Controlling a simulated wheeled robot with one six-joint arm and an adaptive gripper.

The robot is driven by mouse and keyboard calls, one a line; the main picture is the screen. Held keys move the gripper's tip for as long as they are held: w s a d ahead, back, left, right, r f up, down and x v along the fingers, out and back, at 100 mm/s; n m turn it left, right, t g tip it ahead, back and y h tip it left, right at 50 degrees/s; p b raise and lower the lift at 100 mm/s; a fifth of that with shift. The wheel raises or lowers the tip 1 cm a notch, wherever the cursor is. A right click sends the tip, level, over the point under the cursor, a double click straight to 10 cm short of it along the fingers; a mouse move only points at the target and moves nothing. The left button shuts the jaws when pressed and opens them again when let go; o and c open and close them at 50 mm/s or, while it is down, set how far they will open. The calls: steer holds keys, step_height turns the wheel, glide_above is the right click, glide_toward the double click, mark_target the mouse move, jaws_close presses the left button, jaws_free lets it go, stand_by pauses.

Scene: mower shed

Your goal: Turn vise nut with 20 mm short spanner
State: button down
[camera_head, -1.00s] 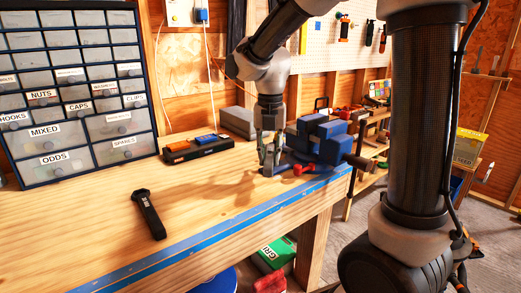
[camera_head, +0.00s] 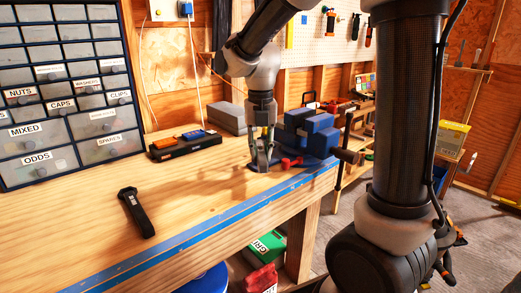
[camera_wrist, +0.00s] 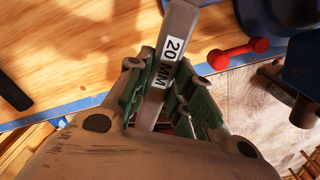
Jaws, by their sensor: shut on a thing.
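A grey metal spanner with a white "20 MM" label (camera_wrist: 171,55) is in my gripper. In the head view my gripper (camera_head: 262,160) points down over the bench, just left of the blue vise (camera_head: 309,133). Part of the vise (camera_wrist: 285,12) shows at top right in the wrist view. I cannot make out the vise nut, nor whether the spanner touches it.
A red dumbbell-shaped piece (camera_wrist: 238,53) is beside the vise. The wooden bench (camera_head: 90,215) has a blue front edge. A black torch-like tool (camera_head: 136,213) lies at left. A black tray (camera_head: 184,146) and a drawer cabinet (camera_head: 62,95) stand behind. The middle bench is mostly clear.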

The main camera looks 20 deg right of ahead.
steer(key=shift+f, duration=1.9)
steer(key=a+m, duration=0.1)
steer(key=w+a+m, duration=0.1)
steer(key=m, duration=0.1)
steer(key=shift+w+a+m, duration=0.1)
steer(key=shift+a+m, duration=0.15)
steer(key=shift+m, duration=0.05)
steer(key=w+a+m, duration=0.1)
steer(key=a+m, duration=0.1)
steer(key=m, duration=0.1)
steer(key=shift+w, duration=0.4)
steer(key=w+m, duration=0.1)
steer(key=w+a+m, duration=0.1)
steer(key=m, duration=0.1)
steer(key=shift+w+m, duration=0.15)
steer(key=shift+m, duration=0.15)
steer(key=shift+w+a+m, duration=0.2)
steer(key=shift+w+m, duration=0.35)
steer(key=shift+m, duration=0.2)
steer(key=shift+w+a+m, duration=0.15)
steer(key=shift+w+m, duration=0.4)
steer(key=shift+m, duration=0.2)
steer(key=shift+s, duration=0.2)
steer(key=shift+s+n, duration=0.3)
steer(key=shift+n, duration=0.3)
